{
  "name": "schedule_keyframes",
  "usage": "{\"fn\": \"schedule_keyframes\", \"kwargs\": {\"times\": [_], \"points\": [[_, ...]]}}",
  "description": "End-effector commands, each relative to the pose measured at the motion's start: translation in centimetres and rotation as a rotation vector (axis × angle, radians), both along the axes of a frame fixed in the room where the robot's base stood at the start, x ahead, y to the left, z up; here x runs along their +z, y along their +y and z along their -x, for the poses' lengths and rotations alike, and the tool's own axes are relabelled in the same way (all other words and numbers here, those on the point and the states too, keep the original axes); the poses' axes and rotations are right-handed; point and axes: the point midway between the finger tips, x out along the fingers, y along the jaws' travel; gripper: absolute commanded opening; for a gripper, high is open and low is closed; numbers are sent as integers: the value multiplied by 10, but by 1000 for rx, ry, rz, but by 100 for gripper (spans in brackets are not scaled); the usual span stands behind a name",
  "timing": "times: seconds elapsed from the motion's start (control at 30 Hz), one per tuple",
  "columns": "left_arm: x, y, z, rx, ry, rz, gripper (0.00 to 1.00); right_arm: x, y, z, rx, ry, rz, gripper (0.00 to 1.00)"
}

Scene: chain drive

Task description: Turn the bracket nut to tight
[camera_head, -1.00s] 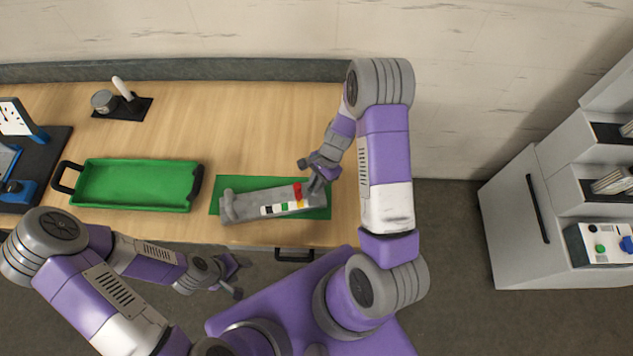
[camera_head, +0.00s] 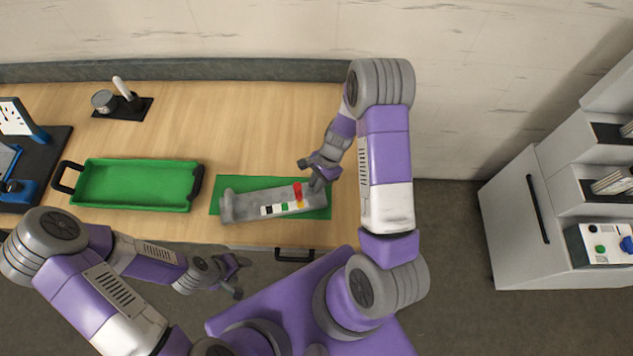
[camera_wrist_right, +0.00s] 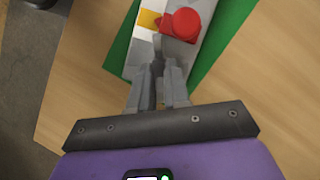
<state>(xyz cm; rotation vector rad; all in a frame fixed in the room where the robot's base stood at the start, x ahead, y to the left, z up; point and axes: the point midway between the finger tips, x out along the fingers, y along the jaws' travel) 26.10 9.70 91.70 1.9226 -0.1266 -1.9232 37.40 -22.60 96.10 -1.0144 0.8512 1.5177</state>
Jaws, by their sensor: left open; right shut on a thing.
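The grey bracket (camera_head: 250,204) lies on a green mat, with a strip of black, white, green and yellow patches along its front. A red knob-like piece (camera_head: 297,191), which may be the bracket nut's marker, stands near its right end. It also shows in the right wrist view (camera_wrist_right: 186,23), beside the yellow patch. My right gripper (camera_head: 316,184) is at the bracket's right end. In the wrist view its fingers (camera_wrist_right: 158,72) are close together on a narrow grey part, just short of the red piece. My left gripper (camera_head: 242,277) is open and empty, in front of the table.
The green mat (camera_head: 324,212) lies near the table's front edge. A green tray (camera_head: 137,208) with dark handles stands to its left. A black stand with a white-handled item (camera_head: 122,88) is at the back left. A grey cabinet (camera_head: 520,230) stands at the right, apart from the table.

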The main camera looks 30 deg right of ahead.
Motion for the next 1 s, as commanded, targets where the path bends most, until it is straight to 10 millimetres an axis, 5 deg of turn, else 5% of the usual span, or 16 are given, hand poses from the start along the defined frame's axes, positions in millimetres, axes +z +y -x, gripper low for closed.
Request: {"fn": "schedule_keyframes", "kwargs": {"times": [0.23,0.27,0.43,0.77,1.0], "points": [[0,0,0,0,0,0,56,-1,-1,1,0,3,1,0],[0,0,0,0,0,0,56,-1,-1,1,0,3,1,18],[0,0,0,0,0,0,56,0,-1,1,0,2,0,42],[0,0,0,0,0,0,56,3,-2,0,0,0,1,42],[0,0,0,0,0,0,56,37,-15,-4,-1,-5,2,42]]}}
